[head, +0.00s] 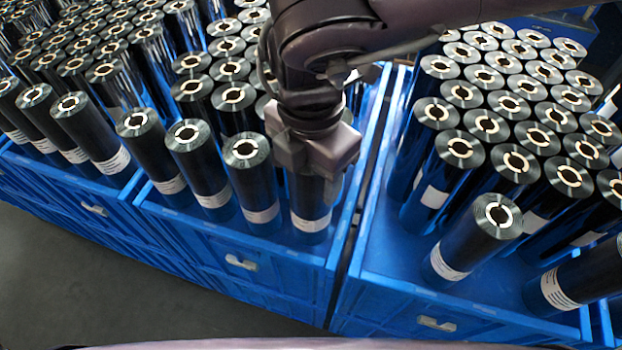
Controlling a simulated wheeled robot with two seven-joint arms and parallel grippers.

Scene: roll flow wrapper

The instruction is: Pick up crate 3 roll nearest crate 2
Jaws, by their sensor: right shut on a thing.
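Several black film rolls with silvery ends and pale cores stand in blue crates. My right gripper (316,158) comes down from above over the front right corner of the middle crate (280,250). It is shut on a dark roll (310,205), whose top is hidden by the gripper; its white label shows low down. The roll looks upright, and I cannot tell if it is off the crate floor. Another roll (250,180) stands just left of it. No crate numbers are readable. My left gripper is not in view.
The left crate (60,185) is packed with rolls. Crate walls run close beside my gripper. Grey floor (100,290) lies in front.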

